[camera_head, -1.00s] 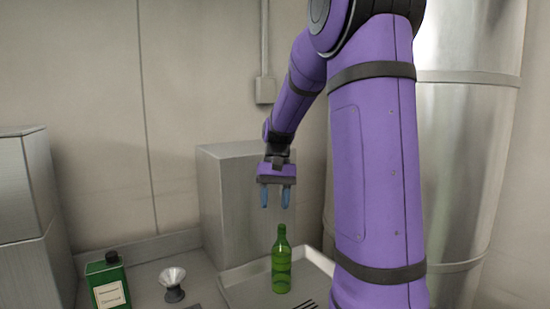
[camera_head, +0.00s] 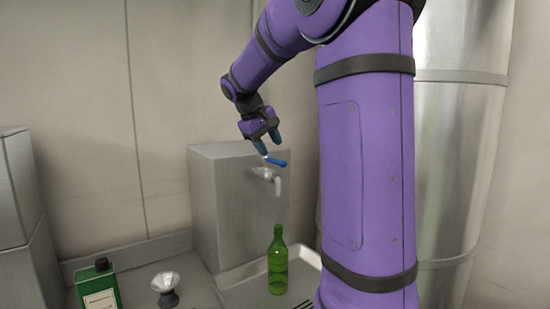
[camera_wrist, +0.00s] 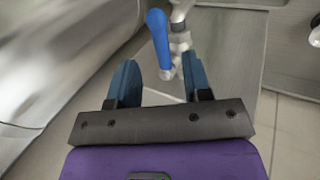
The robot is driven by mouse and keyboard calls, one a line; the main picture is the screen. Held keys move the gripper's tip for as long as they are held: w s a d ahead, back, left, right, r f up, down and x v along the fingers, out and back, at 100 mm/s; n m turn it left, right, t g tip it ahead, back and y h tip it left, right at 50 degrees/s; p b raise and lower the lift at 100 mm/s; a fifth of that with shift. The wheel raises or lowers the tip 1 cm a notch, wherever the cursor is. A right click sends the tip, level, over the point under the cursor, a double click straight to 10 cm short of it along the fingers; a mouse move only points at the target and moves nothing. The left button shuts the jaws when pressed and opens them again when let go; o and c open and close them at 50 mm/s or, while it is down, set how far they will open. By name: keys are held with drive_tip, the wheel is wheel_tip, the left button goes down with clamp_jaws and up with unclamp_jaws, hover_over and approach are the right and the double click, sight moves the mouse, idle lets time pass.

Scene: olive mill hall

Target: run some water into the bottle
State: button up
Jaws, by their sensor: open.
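A green glass bottle (camera_head: 278,266) stands upright on a pale metal tray (camera_head: 238,277), below a metal tap (camera_head: 264,173) with a pale spout. The tap comes out of a grey box-shaped unit and has a blue lever handle (camera_head: 275,161). In the wrist view the blue handle (camera_wrist: 158,38) lies just beyond and between the fingertips. My gripper (camera_head: 267,145) is open and empty, right above the tap handle; its fingers also show in the wrist view (camera_wrist: 160,75). I cannot tell whether a finger touches the handle. No water stream is visible.
A green labelled bottle with a black cap (camera_head: 99,287) and a small funnel-shaped metal thing (camera_head: 166,288) stand on the counter at left. The grey unit (camera_head: 215,210) backs the tap. A large steel tank (camera_head: 455,150) rises at right.

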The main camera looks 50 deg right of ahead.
sight(277, 161)
drive_tip(key=shift+x, duration=2.4)
clamp_jaws()
